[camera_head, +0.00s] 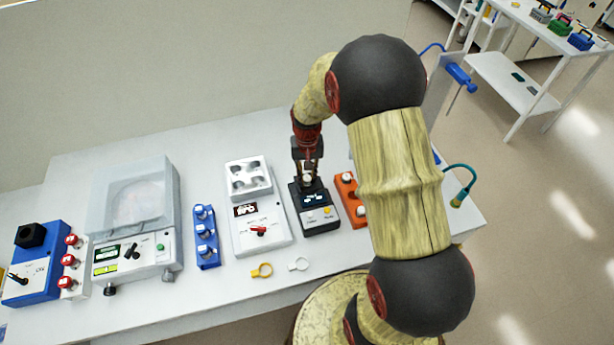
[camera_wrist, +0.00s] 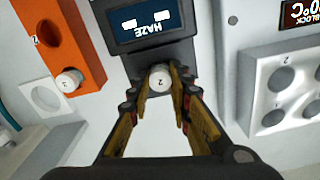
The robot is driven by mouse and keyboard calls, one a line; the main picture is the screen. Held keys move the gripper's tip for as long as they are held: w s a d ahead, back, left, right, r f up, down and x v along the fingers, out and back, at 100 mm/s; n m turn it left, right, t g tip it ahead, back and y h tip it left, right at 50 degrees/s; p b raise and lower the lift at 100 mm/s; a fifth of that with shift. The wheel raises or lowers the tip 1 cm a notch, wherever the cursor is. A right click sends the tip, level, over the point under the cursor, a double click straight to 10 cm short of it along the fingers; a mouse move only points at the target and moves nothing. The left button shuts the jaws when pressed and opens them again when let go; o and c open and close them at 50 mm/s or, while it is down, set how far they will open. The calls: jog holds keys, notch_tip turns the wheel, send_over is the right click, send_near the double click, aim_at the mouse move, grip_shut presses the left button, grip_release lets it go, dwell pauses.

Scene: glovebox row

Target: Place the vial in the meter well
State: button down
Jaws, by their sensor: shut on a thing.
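The vial, with a white cap marked 2, sits between my gripper's fingertips in the wrist view (camera_wrist: 160,78). My gripper (camera_head: 307,168) is shut on it, pointing down over the back part of the dark haze meter (camera_head: 318,222). The meter's lit display reads HAZE in the wrist view (camera_wrist: 150,18). The vial's cap hides the well beneath, and I cannot tell how far the vial is inside it.
An orange rack (camera_head: 345,186) with white-capped vials stands close on the meter's right; one hole shows empty in the wrist view. A white block heater (camera_head: 275,240) stands close on the left. A yellow ring (camera_head: 261,270) and a white ring (camera_head: 299,264) lie in front.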

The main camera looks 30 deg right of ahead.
jog(key=shift+f, duration=0.2)
jog(key=c, duration=1.6)
grip_release()
jog(key=shift+c, duration=0.2)
notch_tip(320, 180, up, 13)
jog(key=p, duration=0.2)
notch_tip(320, 180, up, 8)
jog(key=n+t, duration=0.1)
jog(key=t, duration=0.1)
send_over(307, 178)
jog(key=s+a, duration=0.3)
jog(key=a, duration=0.2)
jog(key=s+a+r+n+t, duration=0.1)
jog(key=s+a+r, duration=0.3)
jog(key=s, duration=0.4)
jog(key=s+a+r+n+t, duration=0.2)
jog(key=s+a+r+n, duration=0.1)
jog(key=s+a+r, duration=0.2)
jog(key=s+r, duration=0.2)
jog(key=s, duration=0.2)
jog(key=shift+t, duration=0.3)
jog(key=shift+a+b, duration=0.1)
jog(key=shift+b, duration=0.25)
